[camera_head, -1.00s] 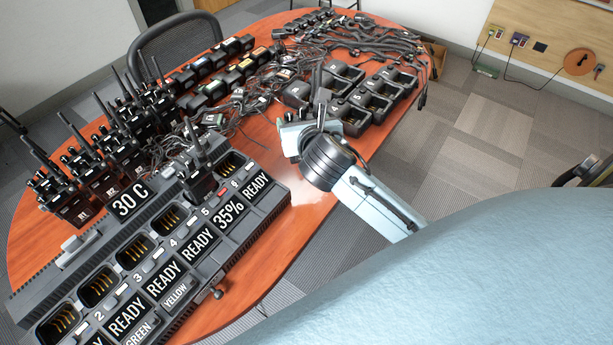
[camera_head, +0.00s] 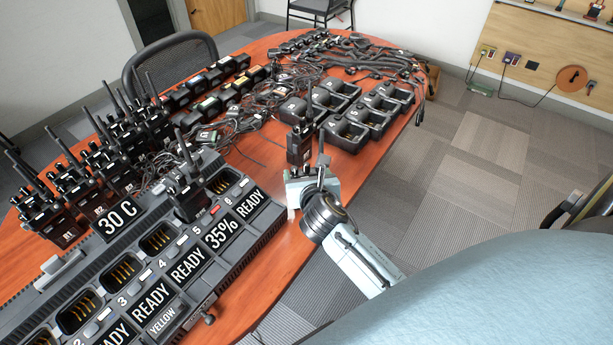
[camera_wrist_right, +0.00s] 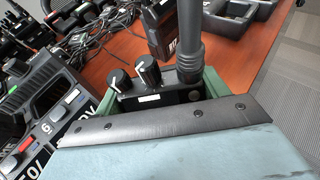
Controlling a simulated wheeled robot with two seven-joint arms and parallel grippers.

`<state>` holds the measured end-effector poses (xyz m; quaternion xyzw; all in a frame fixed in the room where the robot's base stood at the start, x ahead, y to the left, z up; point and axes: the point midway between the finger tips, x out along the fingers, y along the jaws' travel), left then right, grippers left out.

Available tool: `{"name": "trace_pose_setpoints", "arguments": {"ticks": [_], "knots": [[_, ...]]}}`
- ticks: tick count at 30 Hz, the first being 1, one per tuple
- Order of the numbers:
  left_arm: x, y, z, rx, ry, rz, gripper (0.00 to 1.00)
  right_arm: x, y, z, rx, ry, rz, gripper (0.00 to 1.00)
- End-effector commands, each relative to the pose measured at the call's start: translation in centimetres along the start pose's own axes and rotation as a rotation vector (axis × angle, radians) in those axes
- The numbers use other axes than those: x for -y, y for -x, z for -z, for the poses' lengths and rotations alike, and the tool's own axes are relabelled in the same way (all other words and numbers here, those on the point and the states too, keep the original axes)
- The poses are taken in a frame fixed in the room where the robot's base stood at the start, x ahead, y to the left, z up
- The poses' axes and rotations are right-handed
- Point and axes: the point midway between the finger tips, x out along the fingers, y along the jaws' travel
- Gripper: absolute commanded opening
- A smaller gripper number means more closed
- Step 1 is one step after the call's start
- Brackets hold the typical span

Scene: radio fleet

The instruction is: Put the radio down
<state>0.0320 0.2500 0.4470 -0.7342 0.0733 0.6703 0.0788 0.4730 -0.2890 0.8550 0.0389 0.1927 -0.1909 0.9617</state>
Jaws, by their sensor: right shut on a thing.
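My right gripper (camera_head: 312,188) is by the table's right edge, just right of the big charger. It is shut on a black radio (camera_wrist_right: 160,97). In the right wrist view the radio's two knobs and thick antenna base rise between the greenish fingers; its lower body is hidden. In the head view it is mostly hidden by the gripper. I cannot tell whether it touches the table (camera_head: 265,258). Another black radio (camera_head: 299,150) stands upright just beyond the gripper, and also shows in the wrist view (camera_wrist_right: 163,32). My left gripper is not in view.
The multi-slot charger (camera_head: 150,293) fills the left front, with one radio (camera_head: 187,196) in a slot. Several radios (camera_head: 62,212) stand behind it. Empty charging cups (camera_head: 347,134) and tangled cables (camera_head: 243,110) lie farther back. Bare tabletop lies between charger and gripper.

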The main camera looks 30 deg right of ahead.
Motion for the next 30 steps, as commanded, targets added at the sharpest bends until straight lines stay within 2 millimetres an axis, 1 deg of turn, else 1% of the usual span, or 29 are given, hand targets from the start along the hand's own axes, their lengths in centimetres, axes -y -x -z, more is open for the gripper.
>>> {"name": "trace_pose_setpoints", "arguments": {"ticks": [1, 4, 9, 10, 14, 22, 25, 28, 30], "knots": [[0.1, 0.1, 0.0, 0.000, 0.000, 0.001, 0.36, 0.0, 0.0, -0.3, 0.005, -0.001, -0.001, 0.37], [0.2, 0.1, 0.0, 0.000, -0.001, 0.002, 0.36, 0.0, 0.0, -0.4, 0.005, 0.000, -0.001, 0.37], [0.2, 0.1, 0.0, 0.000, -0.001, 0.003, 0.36, 0.0, -0.1, 0.0, 0.005, 0.002, 0.000, 0.37], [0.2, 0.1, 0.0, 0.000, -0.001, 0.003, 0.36, 0.0, -0.1, 0.1, 0.002, 0.002, 0.001, 0.77], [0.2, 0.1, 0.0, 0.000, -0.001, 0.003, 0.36, 0.0, -0.1, 0.1, 0.002, 0.001, 0.001, 0.94], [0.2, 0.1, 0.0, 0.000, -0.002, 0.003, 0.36, 0.0, -0.1, 0.0, 0.002, 0.000, 0.000, 0.94], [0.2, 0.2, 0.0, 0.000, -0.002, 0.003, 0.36, 0.0, 0.2, -0.3, 0.002, -0.002, -0.001, 0.94], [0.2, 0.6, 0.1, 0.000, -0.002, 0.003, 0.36, 0.0, 1.6, -0.3, 0.001, 0.002, -0.001, 0.94], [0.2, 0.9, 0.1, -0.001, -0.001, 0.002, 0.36, 0.0, 2.9, -0.3, 0.000, 0.002, -0.001, 0.94]]}}
